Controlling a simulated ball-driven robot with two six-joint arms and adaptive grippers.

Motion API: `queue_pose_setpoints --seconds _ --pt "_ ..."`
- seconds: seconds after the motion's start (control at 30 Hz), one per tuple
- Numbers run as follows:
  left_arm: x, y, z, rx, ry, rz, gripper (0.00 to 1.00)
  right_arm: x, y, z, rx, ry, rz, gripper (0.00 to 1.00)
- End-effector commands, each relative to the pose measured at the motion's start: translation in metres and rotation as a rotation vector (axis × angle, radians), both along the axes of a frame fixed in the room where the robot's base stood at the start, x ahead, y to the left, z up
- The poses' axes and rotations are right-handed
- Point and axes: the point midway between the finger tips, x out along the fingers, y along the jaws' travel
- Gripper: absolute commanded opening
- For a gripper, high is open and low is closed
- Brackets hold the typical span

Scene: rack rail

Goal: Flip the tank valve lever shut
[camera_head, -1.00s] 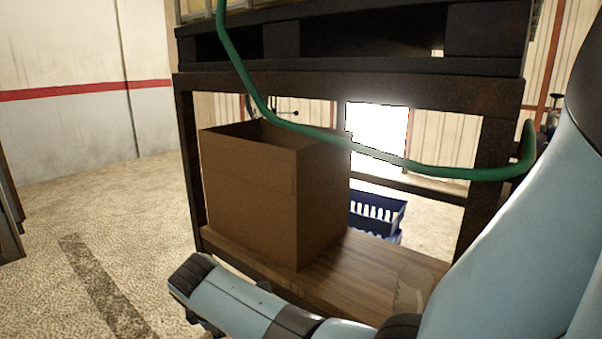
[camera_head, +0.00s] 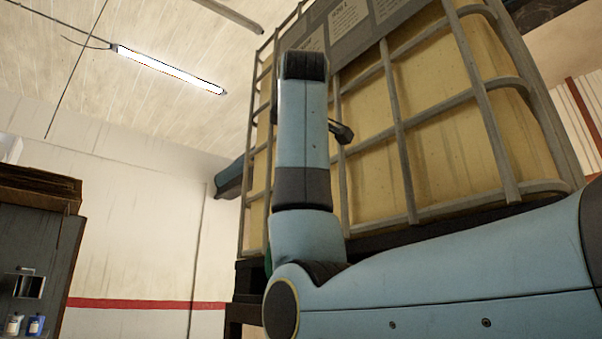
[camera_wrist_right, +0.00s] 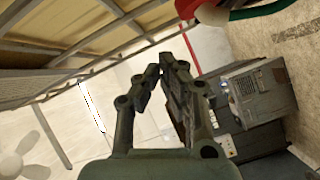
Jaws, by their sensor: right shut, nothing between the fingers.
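The tank (camera_head: 425,130) is a pale yellow container in a grey metal cage, and it fills the right of the head view. My right arm stands in front of it, and a small dark part beside the arm may belong to my right gripper. In the right wrist view, my right gripper (camera_wrist_right: 160,72) is shut and empty. A red part (camera_wrist_right: 210,12), possibly of the valve, shows at the top edge of that view, apart from the fingertips. A green hose (camera_wrist_right: 262,10) runs beside it. I cannot make out the lever clearly. My left gripper is out of view.
A dark cabinet (camera_head: 38,250) with small bottles stands at the left of the head view. A grey machine (camera_wrist_right: 245,95) is on the right of the wrist view. The tank's cage bars stand close behind my right arm.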

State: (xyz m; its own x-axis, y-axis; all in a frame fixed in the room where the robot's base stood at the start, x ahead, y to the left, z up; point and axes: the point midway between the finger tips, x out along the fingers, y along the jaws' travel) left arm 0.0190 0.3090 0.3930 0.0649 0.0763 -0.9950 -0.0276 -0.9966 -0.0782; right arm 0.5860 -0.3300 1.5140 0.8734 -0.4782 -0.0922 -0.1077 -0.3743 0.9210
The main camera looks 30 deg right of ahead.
Motion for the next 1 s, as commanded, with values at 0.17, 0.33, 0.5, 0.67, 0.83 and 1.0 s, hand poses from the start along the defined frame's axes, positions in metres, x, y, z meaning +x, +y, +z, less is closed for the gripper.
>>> queue_pose_setpoints --seconds 0.17,0.33,0.5,0.67,0.83,1.0 --pt "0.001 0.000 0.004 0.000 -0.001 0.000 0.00 0.029 -0.017 -0.003 -0.002 0.005 -0.003 0.00" --pt "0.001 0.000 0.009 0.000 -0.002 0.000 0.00 0.062 -0.035 -0.007 -0.001 0.006 -0.003 0.00" --pt "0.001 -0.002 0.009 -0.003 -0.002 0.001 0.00 0.076 -0.056 -0.015 -0.001 0.002 -0.005 0.00" --pt "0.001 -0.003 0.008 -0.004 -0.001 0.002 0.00 0.070 -0.072 -0.023 0.000 0.003 -0.003 0.00" --pt "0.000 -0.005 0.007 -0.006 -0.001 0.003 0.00 0.068 -0.078 -0.026 0.000 0.002 0.000 0.00" --pt "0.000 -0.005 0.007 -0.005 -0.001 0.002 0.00 0.068 -0.078 -0.026 0.000 0.002 0.000 0.00"
